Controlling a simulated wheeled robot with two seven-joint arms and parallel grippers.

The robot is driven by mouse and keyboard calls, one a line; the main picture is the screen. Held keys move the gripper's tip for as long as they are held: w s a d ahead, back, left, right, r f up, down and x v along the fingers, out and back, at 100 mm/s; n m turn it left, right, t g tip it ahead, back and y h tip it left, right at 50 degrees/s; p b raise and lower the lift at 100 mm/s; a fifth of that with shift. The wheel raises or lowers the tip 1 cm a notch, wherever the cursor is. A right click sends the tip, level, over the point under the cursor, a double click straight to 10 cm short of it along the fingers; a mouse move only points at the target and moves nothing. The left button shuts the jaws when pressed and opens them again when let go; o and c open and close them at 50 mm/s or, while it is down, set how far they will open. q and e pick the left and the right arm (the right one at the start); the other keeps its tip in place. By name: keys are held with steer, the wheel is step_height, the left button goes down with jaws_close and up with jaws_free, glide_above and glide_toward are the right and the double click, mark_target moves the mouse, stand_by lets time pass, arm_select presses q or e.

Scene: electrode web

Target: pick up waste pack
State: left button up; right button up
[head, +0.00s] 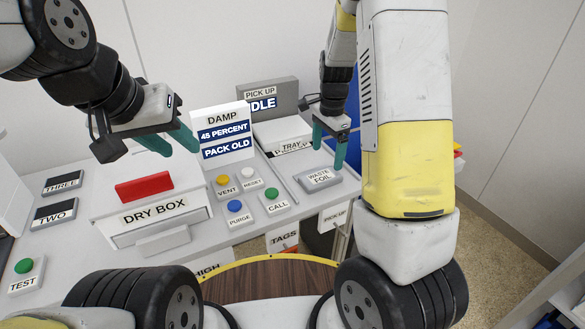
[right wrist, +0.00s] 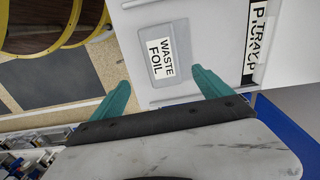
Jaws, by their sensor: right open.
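The waste pack is a flat grey pack labelled "WASTE FOIL" (head: 319,180), lying on the white bench right of centre in the head view. It also shows in the right wrist view as the flat grey pack (right wrist: 180,72), between and beyond the fingertips. My right gripper (head: 329,150) is open and empty, with its teal fingers pointing down above the pack, apart from it. It shows in the right wrist view too (right wrist: 160,80).
The dry box (head: 150,212) with a red block (head: 144,187) stands left of centre. Vent, reset, purge and call buttons (head: 235,206) sit left of the pack. Behind are the damp sign (head: 221,117) and the tray (head: 280,132). A yellow-rimmed round wooden surface (head: 262,277) is in front.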

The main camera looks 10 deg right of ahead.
mark_target(321, 176)
steer(key=shift+a+f, duration=0.15)
steer(key=shift+f, duration=0.25)
steer(key=f, duration=0.5)
steer(key=a+f, duration=0.1)
steer(key=f, duration=0.1)
steer(key=shift+w+f, duration=0.1)
steer(key=shift+f, duration=0.15)
steer(key=c, duration=1.5)
steer(key=shift+r, duration=0.1)
